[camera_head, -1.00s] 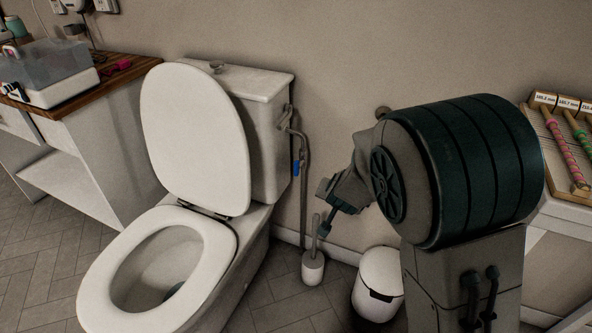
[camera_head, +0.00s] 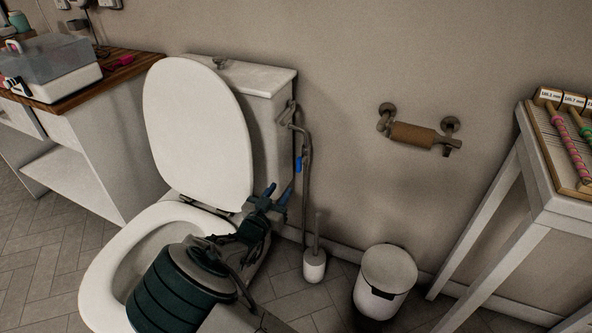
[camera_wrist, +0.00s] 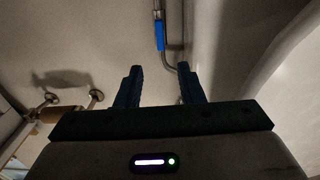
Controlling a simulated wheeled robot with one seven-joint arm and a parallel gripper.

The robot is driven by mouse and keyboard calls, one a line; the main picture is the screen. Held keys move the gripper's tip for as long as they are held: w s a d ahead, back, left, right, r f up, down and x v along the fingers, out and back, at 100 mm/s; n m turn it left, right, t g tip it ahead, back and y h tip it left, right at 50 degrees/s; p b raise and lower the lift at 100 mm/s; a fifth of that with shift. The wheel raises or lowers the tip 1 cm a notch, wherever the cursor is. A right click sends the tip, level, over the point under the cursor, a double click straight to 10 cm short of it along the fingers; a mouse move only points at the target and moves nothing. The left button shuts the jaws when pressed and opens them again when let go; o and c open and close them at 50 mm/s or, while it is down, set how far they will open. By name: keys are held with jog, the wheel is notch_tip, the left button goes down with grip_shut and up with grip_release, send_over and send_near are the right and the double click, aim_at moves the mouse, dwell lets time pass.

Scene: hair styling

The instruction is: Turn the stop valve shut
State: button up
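The stop valve has a blue lever handle (camera_head: 298,165) on the grey supply pipe (camera_head: 306,190) beside the toilet's cistern. In the head view the handle runs along the pipe. My gripper (camera_head: 272,196) is over the toilet, left of the pipe and a little below the handle. In the wrist view the blue handle (camera_wrist: 159,31) lies ahead, beyond and between the two fingers of my gripper (camera_wrist: 158,72). The fingers are apart with nothing between them, and they do not appear to touch the handle.
The toilet (camera_head: 197,125) stands with its lid up. A toilet brush (camera_head: 314,264) and a white bin (camera_head: 385,280) stand on the floor to the right. A paper roll (camera_head: 412,135) hangs on the wall. A table (camera_head: 550,205) is at the far right.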

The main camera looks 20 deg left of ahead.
aim_at(298, 165)
jog(key=w+b, duration=0.1)
jog(key=w, duration=0.3)
jog(key=w+b, duration=0.1)
jog(key=w, duration=0.3)
jog(key=w+d+b, duration=0.1)
jog(key=w, duration=0.2)
jog(key=shift+w, duration=0.4)
grip_shut()
